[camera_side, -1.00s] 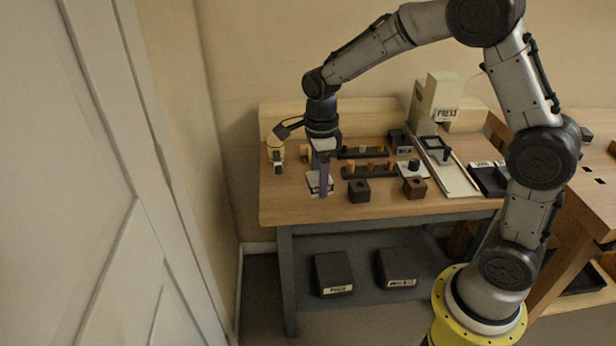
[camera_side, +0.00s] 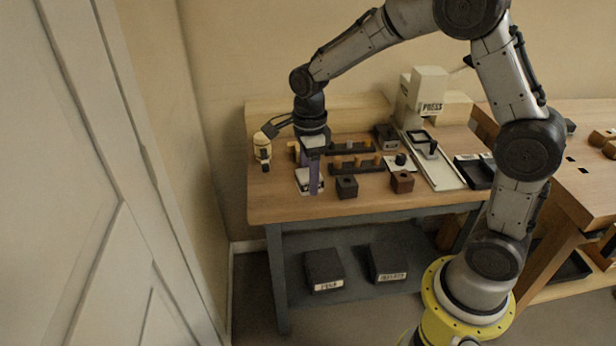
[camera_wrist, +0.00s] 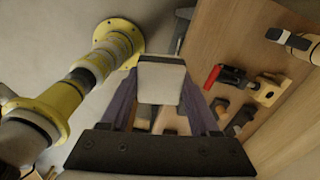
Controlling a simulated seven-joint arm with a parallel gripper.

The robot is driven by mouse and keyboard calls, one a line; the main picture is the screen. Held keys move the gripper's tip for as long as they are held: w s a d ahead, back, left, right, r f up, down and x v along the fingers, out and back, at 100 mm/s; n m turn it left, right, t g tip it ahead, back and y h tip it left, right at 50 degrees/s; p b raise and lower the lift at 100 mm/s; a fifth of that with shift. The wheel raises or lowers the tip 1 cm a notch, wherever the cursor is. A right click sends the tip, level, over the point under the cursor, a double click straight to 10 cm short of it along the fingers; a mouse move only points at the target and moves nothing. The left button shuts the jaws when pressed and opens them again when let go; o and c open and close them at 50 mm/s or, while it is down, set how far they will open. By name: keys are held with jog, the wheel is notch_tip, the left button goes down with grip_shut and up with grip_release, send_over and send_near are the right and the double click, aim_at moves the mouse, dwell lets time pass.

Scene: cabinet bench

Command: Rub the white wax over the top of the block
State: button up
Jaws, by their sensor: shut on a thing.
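My gripper (camera_side: 313,190) points down over the left front part of the bench, its purple fingers low near the worktop. In the wrist view a pale, off-white piece, which looks like the white wax (camera_wrist: 162,82), sits between the two fingers. A white-and-dark item (camera_side: 303,176) lies right behind and beside the fingertips in the side view. It is partly hidden, and I cannot tell whether it is the block or whether the wax touches it. A dark block with a hole (camera_side: 347,187) stands just right of my gripper, and a brown block (camera_side: 402,181) stands farther right.
Dark racks with wooden pegs (camera_side: 355,163) lie behind the blocks. A cream press (camera_side: 432,108) stands at the back right, with a pale rail (camera_side: 437,172) before it. The front bench strip is clear.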

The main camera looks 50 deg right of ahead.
jog(key=w+d+r+n, duration=0.1)
jog(key=w+r, duration=0.4)
jog(key=w, duration=0.1)
jog(key=m, duration=0.1)
send_over(298, 146)
jog(key=a, duration=0.1)
notch_tip(298, 146, down, 6)
jog(key=shift+w+f, duration=0.25)
jog(key=shift+f, duration=1.5)
jog(key=shift+w+f, duration=0.2)
jog(key=shift+f, duration=1.5)
jog(key=shift+s+d+f, duration=0.1)
jog(key=shift+s+f, duration=0.05)
jog(key=shift+f, duration=0.05)
jog(key=shift+s+d+f, duration=0.1)
jog(key=shift+s+d, duration=0.2)
jog(key=shift+s, duration=0.05)
jog(key=shift+s+d, duration=1.6)
jog(key=shift+s, duration=0.25)
jog(key=shift+w+a, duration=2.05)
jog(key=shift+w, duration=0.3)
notch_tip(298, 146, up, 8)
